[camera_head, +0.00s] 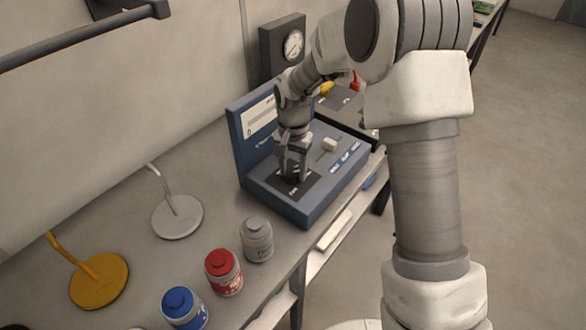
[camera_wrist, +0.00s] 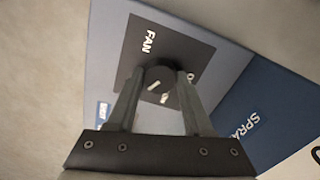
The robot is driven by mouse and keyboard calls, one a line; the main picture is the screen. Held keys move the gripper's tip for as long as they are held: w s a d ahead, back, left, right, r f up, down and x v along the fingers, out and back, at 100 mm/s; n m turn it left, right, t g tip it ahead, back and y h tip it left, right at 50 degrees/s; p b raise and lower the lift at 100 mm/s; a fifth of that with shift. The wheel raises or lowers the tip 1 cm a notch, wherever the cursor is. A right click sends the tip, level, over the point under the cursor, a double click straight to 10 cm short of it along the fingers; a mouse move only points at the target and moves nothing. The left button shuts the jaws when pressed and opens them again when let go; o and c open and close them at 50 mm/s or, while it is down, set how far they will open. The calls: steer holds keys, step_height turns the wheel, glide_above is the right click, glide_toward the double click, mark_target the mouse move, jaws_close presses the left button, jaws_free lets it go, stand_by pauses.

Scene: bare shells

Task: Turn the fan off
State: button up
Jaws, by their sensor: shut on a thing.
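The blue control panel box (camera_head: 318,208) stands on the bench, with an upright label board at its back left. In the wrist view a round black knob (camera_wrist: 160,80) with a light pointer mark sits on a dark plate labelled FAN (camera_wrist: 148,40). My gripper (camera_wrist: 158,88) has its two fingers on either side of the knob, shut on it. In the head view my gripper (camera_head: 291,175) reaches down onto the panel's front left part, and its fingers hide the knob. Part of the plate's lettering is hidden behind a finger.
A white slider handle (camera_head: 330,144) stands on the panel right of my gripper. Blue (camera_head: 184,308), red (camera_head: 223,271) and grey (camera_head: 257,239) jars stand in front left. A white stand (camera_head: 177,217) and a yellow stand (camera_head: 99,280) are further left. A gauge (camera_head: 292,45) is behind.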

jaws_close()
steer(key=n, duration=0.4)
steer(key=shift+n, duration=0.4)
steer(key=n, duration=0.3)
steer(key=shift+n, duration=0.4)
steer(key=n, duration=0.3)
steer(key=shift+n, duration=0.3)
steer(key=n+p, duration=0.1)
steer(key=n, duration=0.5)
steer(key=shift+r, duration=0.1)
steer(key=n+p, duration=0.1)
steer(key=n, duration=0.4)
steer(key=shift+n+p, duration=0.3)
steer(key=shift+p, duration=0.05)
